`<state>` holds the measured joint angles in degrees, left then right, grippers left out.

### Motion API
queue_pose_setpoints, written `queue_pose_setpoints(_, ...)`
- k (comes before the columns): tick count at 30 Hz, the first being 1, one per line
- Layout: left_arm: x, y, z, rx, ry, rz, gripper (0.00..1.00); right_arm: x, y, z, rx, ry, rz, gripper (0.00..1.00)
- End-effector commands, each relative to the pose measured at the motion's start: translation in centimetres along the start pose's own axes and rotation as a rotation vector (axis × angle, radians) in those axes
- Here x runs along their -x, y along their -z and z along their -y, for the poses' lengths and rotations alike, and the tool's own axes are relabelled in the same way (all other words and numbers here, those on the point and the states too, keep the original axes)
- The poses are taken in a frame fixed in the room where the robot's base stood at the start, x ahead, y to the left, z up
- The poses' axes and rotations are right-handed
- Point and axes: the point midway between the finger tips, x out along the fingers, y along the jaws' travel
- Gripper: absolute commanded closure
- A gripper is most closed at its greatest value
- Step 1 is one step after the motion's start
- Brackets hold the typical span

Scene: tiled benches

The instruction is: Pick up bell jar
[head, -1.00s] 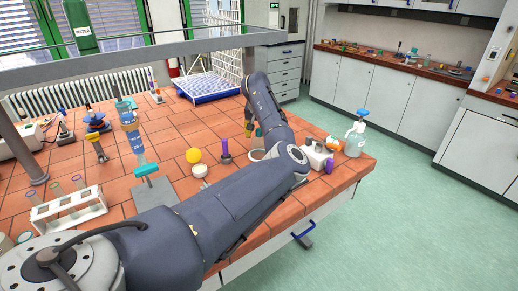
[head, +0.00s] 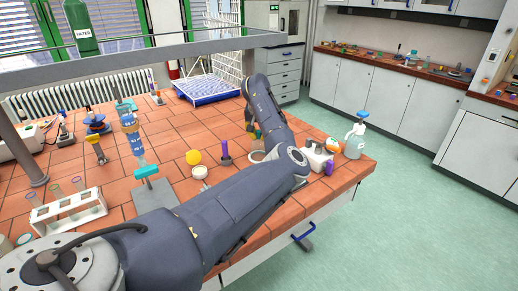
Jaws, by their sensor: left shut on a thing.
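My left arm reaches across the bench from the lower left. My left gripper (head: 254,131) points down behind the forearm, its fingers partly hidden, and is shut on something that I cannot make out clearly. A pale ring-shaped rim (head: 257,156) shows on the tiles just below the gripper, partly covered by the arm. I cannot tell whether it belongs to the bell jar; no bell jar is clearly recognisable. My right gripper is not in view.
A purple-topped item (head: 225,150), a yellow ball (head: 193,157) and a small white bowl (head: 200,172) stand left of the gripper. A clear bottle with a blue top (head: 355,140) stands near the bench's right edge. A white test-tube rack (head: 68,211) is at left.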

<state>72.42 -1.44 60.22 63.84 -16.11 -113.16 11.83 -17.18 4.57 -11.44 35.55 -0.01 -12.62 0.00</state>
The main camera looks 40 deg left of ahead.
Motion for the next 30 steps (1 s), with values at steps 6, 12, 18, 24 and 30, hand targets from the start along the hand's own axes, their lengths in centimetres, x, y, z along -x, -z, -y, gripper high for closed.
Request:
queue_pose_setpoints(6,0.1,0.0,0.0,-0.001,0.0,0.002,1.0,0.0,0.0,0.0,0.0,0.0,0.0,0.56)
queue_pose_setpoints(12,1.4,0.4,0.0,0.0,-0.001,0.0,1.0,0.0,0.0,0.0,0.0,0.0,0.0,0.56)
queue_pose_setpoints(18,4.8,1.4,-0.1,0.001,-0.003,-0.003,1.0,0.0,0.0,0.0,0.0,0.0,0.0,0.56)
queue_pose_setpoints(24,10.2,2.9,-0.1,0.0,-0.003,-0.005,1.0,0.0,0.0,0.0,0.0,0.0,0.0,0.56)
queue_pose_setpoints(30,15.7,4.4,0.0,0.0,-0.003,-0.003,1.0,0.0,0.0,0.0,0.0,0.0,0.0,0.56)
